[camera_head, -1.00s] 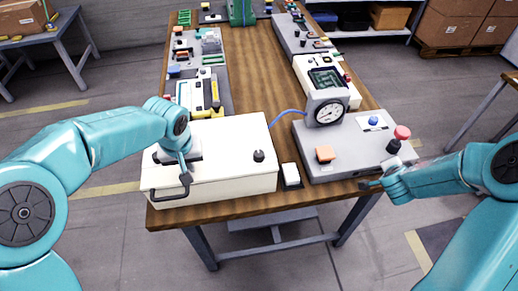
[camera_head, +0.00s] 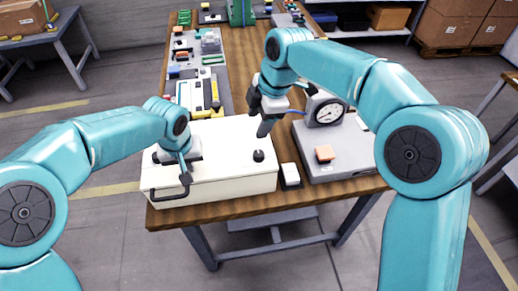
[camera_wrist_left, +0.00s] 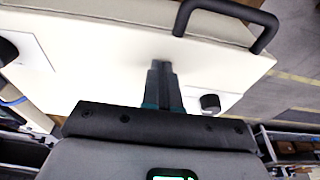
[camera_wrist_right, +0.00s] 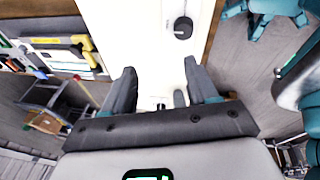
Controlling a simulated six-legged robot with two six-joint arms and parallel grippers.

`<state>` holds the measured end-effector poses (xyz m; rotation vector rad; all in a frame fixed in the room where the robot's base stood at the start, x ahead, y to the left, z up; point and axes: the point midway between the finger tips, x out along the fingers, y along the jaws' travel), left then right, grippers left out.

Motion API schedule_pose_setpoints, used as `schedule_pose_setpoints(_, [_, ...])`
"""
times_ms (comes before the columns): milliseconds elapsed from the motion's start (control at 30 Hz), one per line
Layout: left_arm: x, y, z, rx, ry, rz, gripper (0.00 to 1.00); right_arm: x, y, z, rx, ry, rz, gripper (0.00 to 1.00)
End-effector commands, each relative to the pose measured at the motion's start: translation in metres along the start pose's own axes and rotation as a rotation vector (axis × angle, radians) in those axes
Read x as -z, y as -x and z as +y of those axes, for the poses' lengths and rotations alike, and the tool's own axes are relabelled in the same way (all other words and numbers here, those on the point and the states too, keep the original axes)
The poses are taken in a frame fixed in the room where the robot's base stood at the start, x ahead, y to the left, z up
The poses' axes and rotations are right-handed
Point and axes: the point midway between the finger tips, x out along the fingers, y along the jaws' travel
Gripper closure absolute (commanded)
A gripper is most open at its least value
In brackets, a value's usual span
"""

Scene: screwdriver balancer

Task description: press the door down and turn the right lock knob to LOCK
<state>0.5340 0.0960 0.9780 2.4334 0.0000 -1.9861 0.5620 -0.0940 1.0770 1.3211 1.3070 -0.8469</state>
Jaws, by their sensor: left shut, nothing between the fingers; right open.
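The white box with its door (camera_head: 220,160) sits at the near left of the table. The right lock knob (camera_head: 258,156) is black and stands up near the door's right edge. My left gripper (camera_head: 185,178) is shut and empty, pointing down at the door by its black handle (camera_head: 168,193). In the left wrist view its fingers (camera_wrist_left: 163,85) are together over the white door, beside a black knob (camera_wrist_left: 210,103). My right gripper (camera_head: 264,130) is open above the door's right side, behind the knob. Its spread fingers show in the right wrist view (camera_wrist_right: 161,88), with a black knob (camera_wrist_right: 183,27) beyond them.
A grey unit with a round gauge (camera_head: 325,112) and an orange button (camera_head: 324,153) stands right of the box, partly behind my right arm. A small white switch (camera_head: 290,174) sits between them. A tray with yellow tools (camera_head: 207,95) lies behind the box.

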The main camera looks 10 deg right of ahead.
Motion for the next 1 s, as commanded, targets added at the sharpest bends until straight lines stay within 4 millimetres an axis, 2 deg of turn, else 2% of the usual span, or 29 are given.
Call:
schedule_pose_setpoints(33, [-0.001,-0.002,-0.001,0.002,-0.001,-0.003,1.00,0.006,0.007,-0.004,0.039,0.118,-0.041,0.42])
schedule_pose_setpoints(133, [-0.001,-0.002,-0.001,0.002,-0.001,-0.003,1.00,0.011,0.019,-0.013,0.116,0.293,-0.105,0.42])
schedule_pose_setpoints(267, [-0.001,-0.002,-0.001,0.002,-0.001,-0.003,1.00,0.012,0.028,-0.019,0.172,0.406,-0.147,0.42])
schedule_pose_setpoints(367, [-0.001,-0.002,-0.001,0.002,-0.001,-0.003,1.00,0.011,0.024,-0.022,0.189,0.430,-0.156,0.42])
schedule_pose_setpoints(467, [-0.001,-0.002,-0.001,0.002,-0.001,-0.003,1.00,0.007,0.008,-0.025,0.191,0.431,-0.155,0.42])
schedule_pose_setpoints(800, [-0.001,-0.002,-0.001,0.002,-0.001,-0.003,1.00,-0.006,-0.061,-0.036,0.190,0.427,-0.154,0.42])
schedule_pose_setpoints(1000, [-0.001,-0.002,-0.001,0.002,-0.001,-0.003,1.00,-0.010,-0.083,-0.038,0.186,0.426,-0.154,0.42])
